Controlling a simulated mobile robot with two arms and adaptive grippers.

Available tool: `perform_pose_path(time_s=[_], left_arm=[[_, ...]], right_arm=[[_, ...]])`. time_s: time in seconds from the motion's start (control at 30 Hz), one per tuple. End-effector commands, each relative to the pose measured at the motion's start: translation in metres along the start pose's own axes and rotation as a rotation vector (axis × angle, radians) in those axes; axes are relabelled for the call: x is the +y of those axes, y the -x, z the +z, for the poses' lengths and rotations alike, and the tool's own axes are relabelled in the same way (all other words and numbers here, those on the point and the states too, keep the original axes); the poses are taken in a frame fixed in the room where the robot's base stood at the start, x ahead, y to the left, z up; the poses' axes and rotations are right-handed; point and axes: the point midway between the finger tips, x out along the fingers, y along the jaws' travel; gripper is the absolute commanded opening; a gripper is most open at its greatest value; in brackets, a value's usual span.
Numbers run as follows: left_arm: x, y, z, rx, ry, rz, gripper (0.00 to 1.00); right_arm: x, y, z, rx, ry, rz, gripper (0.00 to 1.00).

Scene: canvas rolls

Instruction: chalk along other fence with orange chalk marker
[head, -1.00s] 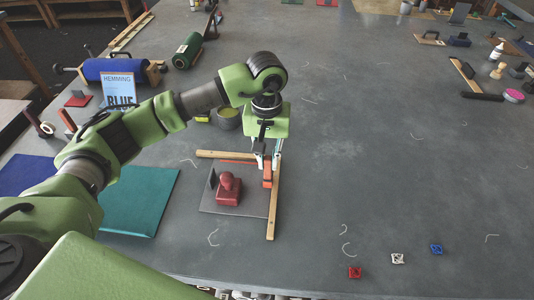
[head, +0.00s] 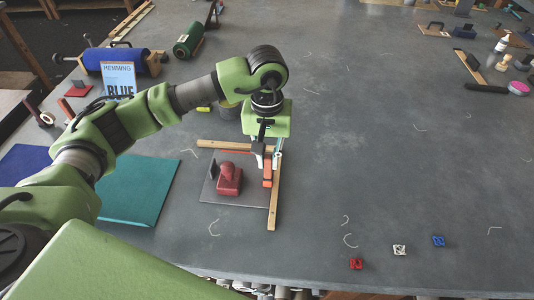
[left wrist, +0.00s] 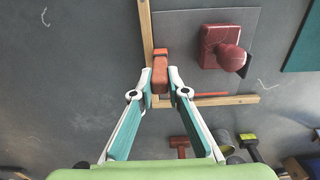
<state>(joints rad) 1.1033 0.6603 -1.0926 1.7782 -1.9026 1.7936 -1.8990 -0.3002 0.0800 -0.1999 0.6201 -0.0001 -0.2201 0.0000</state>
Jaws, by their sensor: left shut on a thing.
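The orange chalk marker (head: 267,173) is upright in my left gripper (head: 267,160), which is shut on it. In the left wrist view the marker (left wrist: 160,66) is between the fingertips (left wrist: 160,78). It stands at the inner side of the right wooden fence (head: 275,200), over the edge of the grey sheet (head: 240,196); I cannot tell whether its tip touches. The other fence (head: 225,144) runs along the sheet's far edge, with an orange-red line (left wrist: 210,95) beside it. A red weight with a knob (head: 229,180) sits on the sheet. My right gripper is not in view.
A teal sheet (head: 140,190) lies left of the grey sheet. A blue roll (head: 115,60) and a green roll (head: 189,38) stand farther back. Small red (head: 356,263), white (head: 399,250) and blue (head: 438,241) pieces lie near the front edge. The table's middle right is mostly clear.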

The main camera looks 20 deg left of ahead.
Motion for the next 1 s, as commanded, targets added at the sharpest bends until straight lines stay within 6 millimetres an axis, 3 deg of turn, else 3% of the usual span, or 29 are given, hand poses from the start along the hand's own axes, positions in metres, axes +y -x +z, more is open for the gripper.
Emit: perform_pose_path(time_s=[0.6, 1.0], left_arm=[[0.0, -0.003, 0.032, -0.007, -0.003, -0.001, 0.0], [0.0, -0.003, 0.033, -0.008, -0.003, -0.002, 0.0]], right_arm=[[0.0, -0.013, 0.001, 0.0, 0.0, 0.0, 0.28], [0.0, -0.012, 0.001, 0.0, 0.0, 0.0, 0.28]])
